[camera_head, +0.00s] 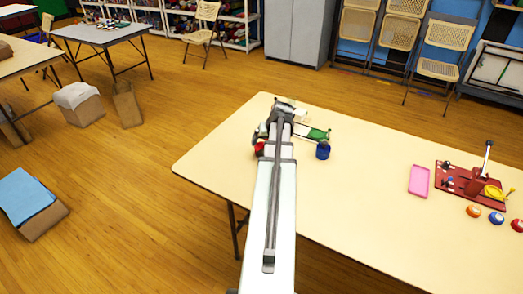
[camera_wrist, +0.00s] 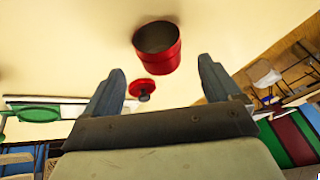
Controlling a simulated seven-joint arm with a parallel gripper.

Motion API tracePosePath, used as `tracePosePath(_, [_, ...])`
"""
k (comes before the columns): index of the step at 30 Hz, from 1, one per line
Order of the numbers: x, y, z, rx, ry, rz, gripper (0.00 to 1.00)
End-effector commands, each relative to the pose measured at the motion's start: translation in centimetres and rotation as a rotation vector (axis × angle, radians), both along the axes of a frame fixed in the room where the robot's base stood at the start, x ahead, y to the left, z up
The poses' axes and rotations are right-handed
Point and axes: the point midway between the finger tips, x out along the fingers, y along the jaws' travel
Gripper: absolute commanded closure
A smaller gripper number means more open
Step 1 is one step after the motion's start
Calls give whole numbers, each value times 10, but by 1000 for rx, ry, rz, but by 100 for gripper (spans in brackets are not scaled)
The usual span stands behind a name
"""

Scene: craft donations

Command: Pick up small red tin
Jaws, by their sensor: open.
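The small red tin (camera_wrist: 165,58) is in the wrist view, just ahead of my gripper and between the lines of its fingers. Its dark open mouth shows, and it stands on the pale tabletop. My gripper (camera_wrist: 161,66) is open, with one finger on each side and nothing held. A small red disc with a dark knob (camera_wrist: 143,90) lies nearer, between the fingers; it looks like a lid. In the head view a bit of red (camera_head: 260,148) shows at the left of my arm; I cannot tell which red thing it is. My arm hides most of that area.
A blue cup (camera_head: 323,151) and a green item (camera_head: 318,134) are right of my arm on the table (camera_head: 370,200). Farther right are a pink tray (camera_head: 419,181), a red board with a lever (camera_head: 465,185) and several coloured balls (camera_head: 496,218). The table's middle is clear.

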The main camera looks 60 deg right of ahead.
Motion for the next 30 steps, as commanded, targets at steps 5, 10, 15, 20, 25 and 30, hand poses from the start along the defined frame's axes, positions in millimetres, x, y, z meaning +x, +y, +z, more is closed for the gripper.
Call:
tracePosePath(5, [2, -1, -4, 1, 1, 0, 10])
tracePosePath(10, [7, -4, -16, 2, 1, 1, 10])
tracePosePath(15, [16, -8, -36, 2, 1, 1, 10])
tracePosePath(20, [21, -10, -48, 1, 1, 0, 10])
tracePosePath(25, [21, -10, -48, 1, 1, 0, 10])
tracePosePath(30, [21, -10, -48, 1, 1, 0, 19])
